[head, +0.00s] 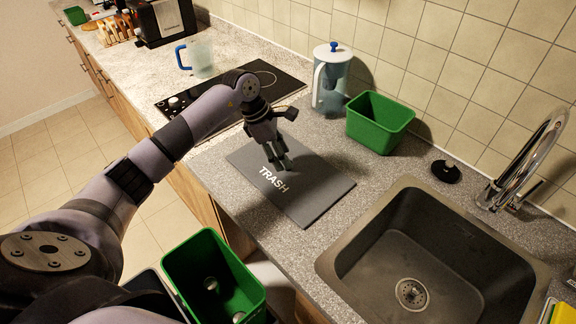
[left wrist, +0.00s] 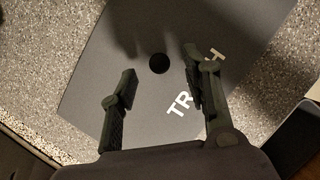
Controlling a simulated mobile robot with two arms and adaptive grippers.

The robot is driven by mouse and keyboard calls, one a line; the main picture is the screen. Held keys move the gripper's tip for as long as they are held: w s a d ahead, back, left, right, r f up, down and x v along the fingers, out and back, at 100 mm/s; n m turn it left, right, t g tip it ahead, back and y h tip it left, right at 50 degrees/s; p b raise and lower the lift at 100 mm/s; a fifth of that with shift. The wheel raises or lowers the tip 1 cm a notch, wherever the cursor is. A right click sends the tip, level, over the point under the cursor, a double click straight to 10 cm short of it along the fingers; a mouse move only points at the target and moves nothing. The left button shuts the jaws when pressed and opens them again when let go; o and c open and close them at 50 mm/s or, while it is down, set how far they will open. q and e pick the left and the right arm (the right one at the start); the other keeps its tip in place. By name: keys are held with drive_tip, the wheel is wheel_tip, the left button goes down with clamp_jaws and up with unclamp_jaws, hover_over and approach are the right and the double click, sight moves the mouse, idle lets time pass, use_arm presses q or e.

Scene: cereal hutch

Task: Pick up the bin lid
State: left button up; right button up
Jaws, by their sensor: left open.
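The bin lid (head: 316,190) is a flat dark grey rectangular board with "TRASH" in white letters. It lies on the speckled counter between the cooktop and the sink. My left gripper (head: 279,165) is over the lid, pointing down. In the left wrist view the lid (left wrist: 120,70) fills the middle, with a round black spot or knob between the open fingers of my left gripper (left wrist: 155,90). Nothing is held. Whether the fingertips touch the lid cannot be told. My right gripper is not in view.
A green tub (head: 380,122) and a pitcher (head: 331,80) stand behind the lid. The sink (head: 335,262) is to the right, the cooktop (head: 285,92) to the left. An open green bin (head: 182,262) stands below the counter's front edge. A blue-handled jug (head: 201,58) stands farther back.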

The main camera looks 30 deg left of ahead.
use_arm(q)
drive_tip(key=shift+x, duration=1.4)
drive_tip(key=shift+c, duration=0.5)
drive_tip(key=shift+r, duration=0.1)
clamp_jaws()
